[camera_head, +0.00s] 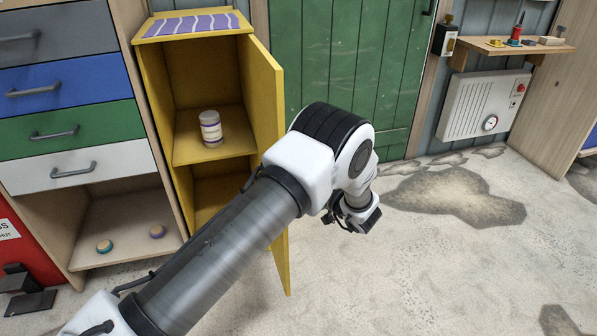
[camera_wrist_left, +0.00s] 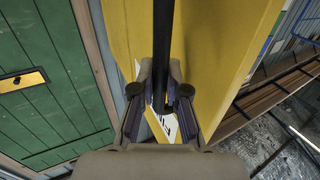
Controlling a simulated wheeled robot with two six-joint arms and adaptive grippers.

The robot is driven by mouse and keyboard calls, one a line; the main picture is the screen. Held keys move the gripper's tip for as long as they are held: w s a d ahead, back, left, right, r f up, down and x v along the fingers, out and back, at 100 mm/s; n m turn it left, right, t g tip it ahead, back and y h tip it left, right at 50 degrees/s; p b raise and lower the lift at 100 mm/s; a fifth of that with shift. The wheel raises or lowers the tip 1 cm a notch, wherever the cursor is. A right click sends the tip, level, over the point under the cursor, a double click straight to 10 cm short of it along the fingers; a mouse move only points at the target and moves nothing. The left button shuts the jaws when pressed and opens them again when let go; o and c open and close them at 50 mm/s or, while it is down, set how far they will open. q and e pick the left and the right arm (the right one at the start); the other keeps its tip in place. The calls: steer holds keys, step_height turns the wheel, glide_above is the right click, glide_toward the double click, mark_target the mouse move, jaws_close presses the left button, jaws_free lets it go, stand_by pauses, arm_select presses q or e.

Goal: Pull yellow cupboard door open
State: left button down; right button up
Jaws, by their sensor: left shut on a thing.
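The yellow cupboard (camera_head: 158,75) stands left of centre in the head view. Its yellow door (camera_head: 262,85) is swung well open, out from the right side, showing the shelves inside. My left arm crosses in front of the door's lower part. In the left wrist view the door (camera_wrist_left: 225,60) fills the middle. A dark upright handle bar (camera_wrist_left: 161,40) runs between the fingers of my left gripper (camera_wrist_left: 160,72), which is shut on it. A white label (camera_wrist_left: 158,125) shows behind the fingers. The fingertips are not clear in the head view. My right gripper is out of sight.
A white and purple jar (camera_head: 210,128) stands on the cupboard shelf. Drawers (camera_head: 65,85) stand to the left. A green door (camera_head: 345,75) is behind, with a small wall shelf (camera_head: 510,46) and a heater (camera_head: 482,105) to the right. The floor at right is clear.

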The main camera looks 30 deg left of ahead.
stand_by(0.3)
arm_select(q)
steer(key=c, duration=1.2)
jaws_free()
steer(key=v, duration=1.2)
steer(key=shift+r, duration=0.1)
